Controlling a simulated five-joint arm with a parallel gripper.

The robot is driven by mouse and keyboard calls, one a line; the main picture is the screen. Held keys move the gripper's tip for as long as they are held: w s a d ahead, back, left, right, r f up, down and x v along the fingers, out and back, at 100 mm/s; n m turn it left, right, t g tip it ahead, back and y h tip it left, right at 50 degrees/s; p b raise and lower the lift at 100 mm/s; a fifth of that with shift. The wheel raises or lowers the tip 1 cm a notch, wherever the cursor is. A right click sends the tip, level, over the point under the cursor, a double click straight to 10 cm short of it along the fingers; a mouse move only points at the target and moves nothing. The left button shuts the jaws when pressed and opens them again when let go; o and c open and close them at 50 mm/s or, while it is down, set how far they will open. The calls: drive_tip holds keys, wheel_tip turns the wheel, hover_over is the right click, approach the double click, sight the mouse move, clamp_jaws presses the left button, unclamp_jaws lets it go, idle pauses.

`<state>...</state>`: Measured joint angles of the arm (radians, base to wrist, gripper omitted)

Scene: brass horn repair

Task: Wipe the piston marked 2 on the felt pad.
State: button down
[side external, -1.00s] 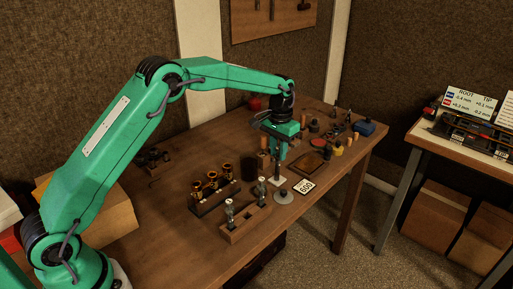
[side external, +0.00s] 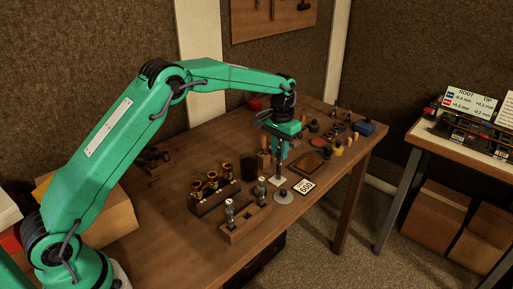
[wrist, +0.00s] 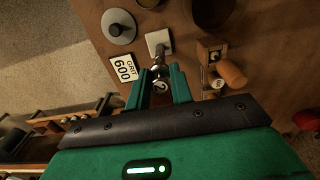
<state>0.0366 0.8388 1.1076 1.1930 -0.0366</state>
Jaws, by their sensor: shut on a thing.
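My gripper (wrist: 160,88) is shut on the piston marked 2 (wrist: 161,87), whose number faces the wrist camera. The piston's far end reaches to a pale square pad (wrist: 158,42), which looks like the felt pad. I cannot tell whether the two touch. A wooden rack (side external: 236,232) at the front holds two other metal pistons (side external: 230,212).
The "GRIT 600" card (wrist: 123,68) lies beside the pad. A wooden block (wrist: 212,52) and an orange-brown cylinder (wrist: 232,73) stand on its other side. A dark round container (side external: 249,166), a brass-topped row (side external: 212,181) and a brown tray (side external: 309,164) are nearby.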

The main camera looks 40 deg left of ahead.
drive_tip(key=shift+s, duration=0.3)
drive_tip(key=shift+s, duration=0.35)
drive_tip(key=shift+s, duration=0.1)
drive_tip(key=shift+w, duration=0.5)
idle(0.3)
drive_tip(key=shift+r, duration=2.5)
